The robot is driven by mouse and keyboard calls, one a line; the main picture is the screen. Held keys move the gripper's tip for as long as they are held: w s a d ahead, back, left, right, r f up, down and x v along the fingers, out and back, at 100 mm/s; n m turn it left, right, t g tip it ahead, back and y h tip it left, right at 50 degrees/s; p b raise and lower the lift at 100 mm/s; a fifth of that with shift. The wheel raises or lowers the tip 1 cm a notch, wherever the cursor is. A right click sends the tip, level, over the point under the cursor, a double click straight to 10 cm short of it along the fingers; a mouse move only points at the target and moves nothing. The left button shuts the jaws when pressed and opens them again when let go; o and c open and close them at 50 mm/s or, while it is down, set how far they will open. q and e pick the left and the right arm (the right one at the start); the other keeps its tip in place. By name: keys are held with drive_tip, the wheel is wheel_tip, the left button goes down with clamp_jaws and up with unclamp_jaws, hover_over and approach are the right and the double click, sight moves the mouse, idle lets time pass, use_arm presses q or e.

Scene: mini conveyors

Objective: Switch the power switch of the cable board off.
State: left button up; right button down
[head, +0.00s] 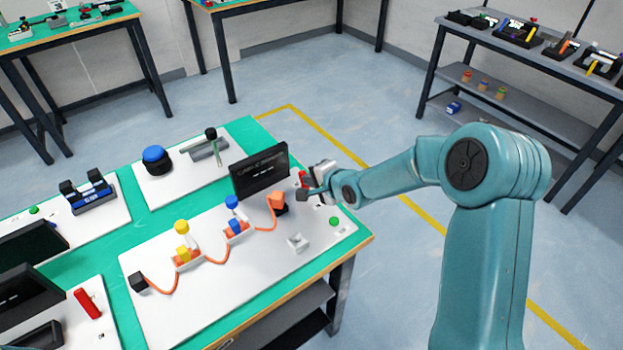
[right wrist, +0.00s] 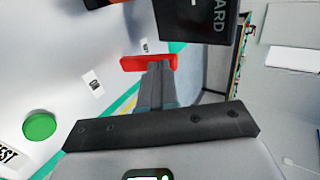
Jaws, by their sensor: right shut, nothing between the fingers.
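The cable board (head: 225,290) is a white panel on the near table. Its red power switch (head: 303,178) is at the far right, beside the dark sign (head: 260,171). My right gripper (head: 302,194) is shut and empty, with its tips right at the switch. In the right wrist view the shut fingers (right wrist: 155,82) point at the red switch (right wrist: 148,63) and overlap its lower edge. I cannot tell whether they touch it, or which way the switch is set. My left gripper is out of view.
The panel also carries a green button (head: 334,221), an orange plug (head: 277,200), a white socket (head: 298,242) and an orange cable with yellow and blue connectors. The dark sign stands close to my right gripper. Other panels share the table at left; open floor lies right.

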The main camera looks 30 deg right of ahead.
drive_tip(key=shift+s, duration=0.1)
drive_tip(key=shift+w+a+r+p, duration=0.15)
drive_tip(key=shift+w+r+p, duration=0.1)
drive_tip(key=shift+p, duration=0.1)
drive_tip(key=shift+w+a+r+g+p, duration=0.1)
drive_tip(key=shift+w+g+p, duration=0.25)
drive_tip(key=shift+p, duration=0.35)
drive_tip(key=shift+w+f, duration=0.2)
drive_tip(key=shift+w, duration=0.2)
